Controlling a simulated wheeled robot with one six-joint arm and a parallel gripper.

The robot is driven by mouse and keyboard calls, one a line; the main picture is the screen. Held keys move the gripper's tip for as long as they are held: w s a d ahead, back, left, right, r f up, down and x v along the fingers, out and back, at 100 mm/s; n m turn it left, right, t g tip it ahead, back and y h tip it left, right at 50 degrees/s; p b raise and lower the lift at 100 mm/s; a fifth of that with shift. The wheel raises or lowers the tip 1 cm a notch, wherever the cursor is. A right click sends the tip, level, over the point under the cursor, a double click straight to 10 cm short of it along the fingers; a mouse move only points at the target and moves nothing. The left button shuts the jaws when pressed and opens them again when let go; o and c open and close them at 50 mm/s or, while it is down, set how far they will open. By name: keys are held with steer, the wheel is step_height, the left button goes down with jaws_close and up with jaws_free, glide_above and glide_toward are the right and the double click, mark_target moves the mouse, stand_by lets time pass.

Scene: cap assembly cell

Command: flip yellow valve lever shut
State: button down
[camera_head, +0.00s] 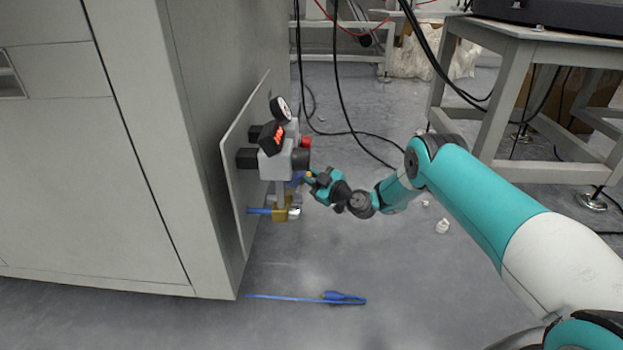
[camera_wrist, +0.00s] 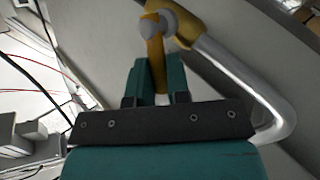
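The yellow valve lever (camera_wrist: 156,62) runs down from a yellow valve body (camera_wrist: 182,22) in the wrist view, with a grey round hub at its top. My gripper (camera_wrist: 157,78) has its two teal fingers on either side of the lever, close against it with little or no gap. In the head view my gripper (camera_head: 308,179) is at the front of the panel's fittings, just above and right of the brass-coloured valve body (camera_head: 284,214). The lever is mostly hidden there by the gripper.
A grey unit with a gauge (camera_head: 280,108) and red display (camera_head: 279,134) sits above the valve on a panel (camera_head: 236,165). A silver pipe (camera_wrist: 262,92) bends close right of my fingers. Black cables hang behind.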

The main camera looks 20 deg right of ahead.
steer(key=shift+r, duration=0.1)
steer(key=shift+w+r+m+g+h+p, duration=0.2)
steer(key=shift+r+m+g+h+p, duration=0.3)
steer(key=shift+p, duration=0.6)
steer(key=shift+w+d+m+g+p, duration=0.2)
steer(key=shift+m+g+p, duration=0.2)
steer(key=shift+m+p, duration=0.15)
steer(key=shift+w+d+f+m+g+p, duration=0.1)
steer(key=shift+w+m+g+p, duration=0.1)
steer(key=shift+w+m+g, duration=0.35)
steer(key=shift+w+d+m+g+p, duration=0.1)
steer(key=shift+w+m+g+p, duration=0.1)
steer(key=shift+m+g, duration=0.65)
steer(key=c, duration=1.4)
jaws_free()
